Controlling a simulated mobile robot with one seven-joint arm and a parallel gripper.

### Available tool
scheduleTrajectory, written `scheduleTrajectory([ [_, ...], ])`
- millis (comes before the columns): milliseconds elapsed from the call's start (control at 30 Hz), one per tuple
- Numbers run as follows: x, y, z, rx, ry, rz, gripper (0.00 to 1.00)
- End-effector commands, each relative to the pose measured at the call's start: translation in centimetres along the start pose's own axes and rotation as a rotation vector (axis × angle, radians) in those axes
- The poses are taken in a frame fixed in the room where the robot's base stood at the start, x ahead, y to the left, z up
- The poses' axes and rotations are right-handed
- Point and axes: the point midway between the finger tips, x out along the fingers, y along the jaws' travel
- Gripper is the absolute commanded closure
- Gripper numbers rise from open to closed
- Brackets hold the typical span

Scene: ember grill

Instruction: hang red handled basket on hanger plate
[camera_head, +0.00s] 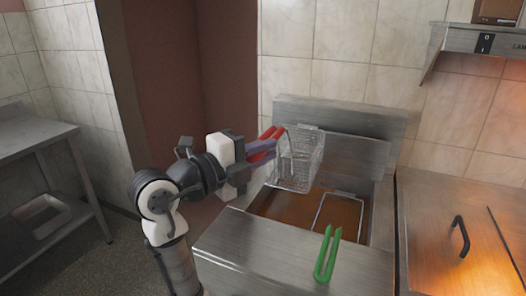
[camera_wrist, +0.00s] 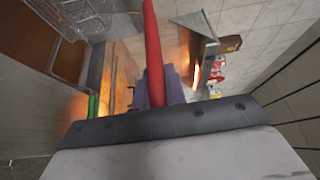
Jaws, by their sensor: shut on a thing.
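The red handled basket (camera_head: 298,165) is a wire fryer basket. It is in the air above the left side of the fryer, tilted, and clear of the oil as far as I can tell. My gripper (camera_head: 262,151) is shut on its red handle (camera_head: 273,133). In the wrist view the red handle (camera_wrist: 153,55) runs up between the purple fingers, and part of the wire basket (camera_wrist: 75,15) shows at the top left. The hanger plate (camera_head: 338,140) appears to be the steel back panel of the fryer, behind the basket and partly hidden by it.
A second basket with a green handle (camera_head: 327,254) sits in the right side of the fryer vat (camera_head: 268,207). A steel counter with a black handle (camera_head: 460,236) is at right, under a lit lamp shelf (camera_head: 485,40). A steel table (camera_head: 35,150) stands at far left.

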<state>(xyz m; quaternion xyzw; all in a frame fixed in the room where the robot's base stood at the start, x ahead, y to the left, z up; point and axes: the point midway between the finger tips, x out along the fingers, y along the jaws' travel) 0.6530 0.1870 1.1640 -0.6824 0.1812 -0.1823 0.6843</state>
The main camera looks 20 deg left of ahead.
Motion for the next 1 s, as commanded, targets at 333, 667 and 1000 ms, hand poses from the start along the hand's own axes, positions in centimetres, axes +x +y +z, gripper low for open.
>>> scheduleTrajectory([
  [333, 0.0, 0.6, 0.0, 0.002, 0.0, -0.002, 0.82],
  [667, 0.0, 0.7, 0.0, -0.002, 0.0, 0.002, 0.62],
  [1000, -3.6, 0.9, 0.1, 0.003, -0.005, -0.001, 0.62],
])
